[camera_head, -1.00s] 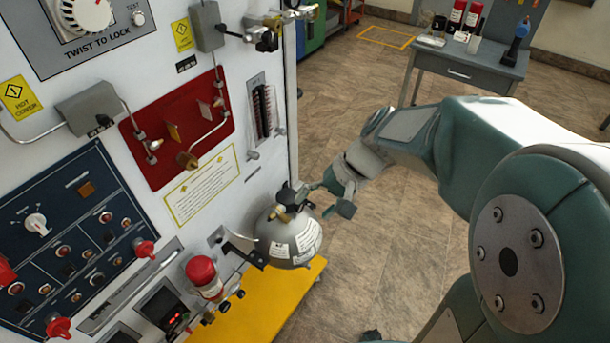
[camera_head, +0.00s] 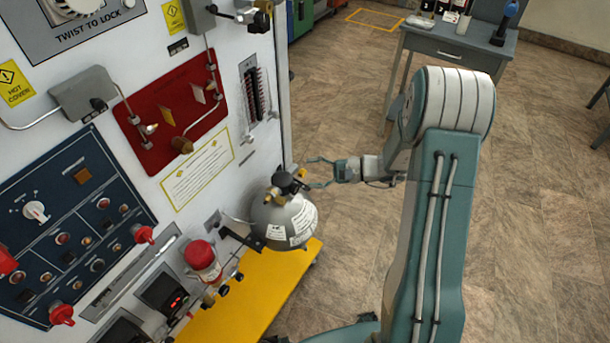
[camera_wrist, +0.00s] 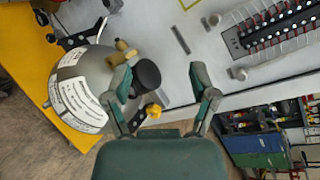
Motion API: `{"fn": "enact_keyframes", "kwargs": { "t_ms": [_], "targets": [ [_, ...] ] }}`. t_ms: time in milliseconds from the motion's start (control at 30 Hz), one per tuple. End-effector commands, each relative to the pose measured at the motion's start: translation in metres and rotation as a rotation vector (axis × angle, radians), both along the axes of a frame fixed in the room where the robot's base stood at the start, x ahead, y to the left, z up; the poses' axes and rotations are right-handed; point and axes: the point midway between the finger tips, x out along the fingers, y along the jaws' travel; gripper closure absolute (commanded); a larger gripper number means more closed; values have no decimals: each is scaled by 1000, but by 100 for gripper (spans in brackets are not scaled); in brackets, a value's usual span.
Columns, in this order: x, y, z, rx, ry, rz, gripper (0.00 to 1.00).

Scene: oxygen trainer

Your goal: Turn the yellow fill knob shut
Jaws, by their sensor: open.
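The silver oxygen tank (camera_head: 285,222) hangs beside the white panel, with white labels and a valve on top. The yellow knob (camera_head: 302,172) sits on the valve; in the wrist view it also shows as a small yellow knob (camera_wrist: 153,110) beside the left finger. A black round cap (camera_wrist: 147,74) and a brass fitting (camera_wrist: 121,54) are close by. My gripper (camera_head: 314,173) is open at the right side of the valve. In the wrist view my gripper (camera_wrist: 163,78) spans the black cap, nearer its left finger. Contact cannot be told.
The panel carries a red plate (camera_head: 160,105), a blue control board (camera_head: 65,230) and a red-capped bottle (camera_head: 202,262). A yellow base (camera_head: 245,305) lies below the tank. A grey table (camera_head: 450,45) stands behind.

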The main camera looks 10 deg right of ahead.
Motion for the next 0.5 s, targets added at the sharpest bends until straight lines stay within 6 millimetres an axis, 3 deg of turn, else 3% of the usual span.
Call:
{"fn": "enact_keyframes", "kwargs": {
  "t_ms": [300, 500],
  "targets": [
    [28, -45, -73, 181, 21, -260, 26],
    [34, -71, -114, 256, 21, -406, 26]
  ]
}}
